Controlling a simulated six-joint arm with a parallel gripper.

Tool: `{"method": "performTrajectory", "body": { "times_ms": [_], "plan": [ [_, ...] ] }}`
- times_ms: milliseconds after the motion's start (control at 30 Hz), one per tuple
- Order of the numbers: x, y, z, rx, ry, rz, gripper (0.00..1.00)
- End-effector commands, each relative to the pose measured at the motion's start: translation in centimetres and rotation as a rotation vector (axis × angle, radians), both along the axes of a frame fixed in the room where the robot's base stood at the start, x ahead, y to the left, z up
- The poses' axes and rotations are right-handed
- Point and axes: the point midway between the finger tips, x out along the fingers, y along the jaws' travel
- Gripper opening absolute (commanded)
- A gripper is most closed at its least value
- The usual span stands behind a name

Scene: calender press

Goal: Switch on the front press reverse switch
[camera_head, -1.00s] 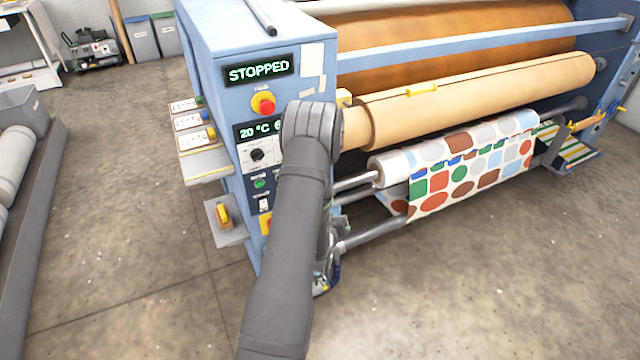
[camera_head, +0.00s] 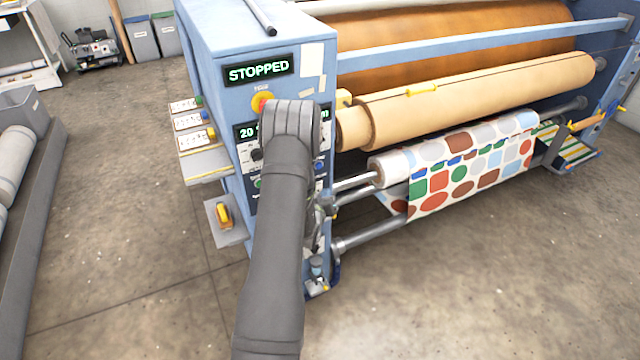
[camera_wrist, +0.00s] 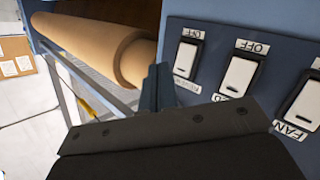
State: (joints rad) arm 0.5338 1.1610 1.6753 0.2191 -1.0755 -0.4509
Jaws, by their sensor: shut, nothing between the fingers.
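In the wrist view, a blue panel carries a row of white rocker switches with OFF labels. The leftmost switch (camera_wrist: 187,58) has a lower label too small to read. The middle switch (camera_wrist: 238,76) has a lower label mostly covered. The right switch (camera_wrist: 303,101) is labelled FAN. I cannot tell for certain which is the reverse switch. My gripper (camera_wrist: 158,84) is shut and empty, its tips just left of and below the leftmost switch; contact is unclear. In the head view, my arm hides the gripper and these switches on the blue press cabinet (camera_head: 222,105).
The display (camera_head: 258,71) reads STOPPED. A red knob (camera_head: 263,104) on yellow is partly behind my arm. Beige rollers (camera_head: 480,95) and patterned fabric (camera_head: 460,170) lie right of the cabinet. A roller end (camera_wrist: 135,62) shows beside the panel. The floor in front is clear.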

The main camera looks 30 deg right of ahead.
Motion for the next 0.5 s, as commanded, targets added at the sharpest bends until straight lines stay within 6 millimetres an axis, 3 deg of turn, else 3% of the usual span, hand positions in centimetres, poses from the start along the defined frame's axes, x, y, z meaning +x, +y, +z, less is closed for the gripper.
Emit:
{"method": "performTrajectory", "body": {
  "times_ms": [200,500],
  "plan": [
    [1.12,0.06,0.14,0.002,0.000,0.000,0.00],
    [1.19,0.04,0.16,0.001,-0.001,0.000,0.00]
  ]
}}
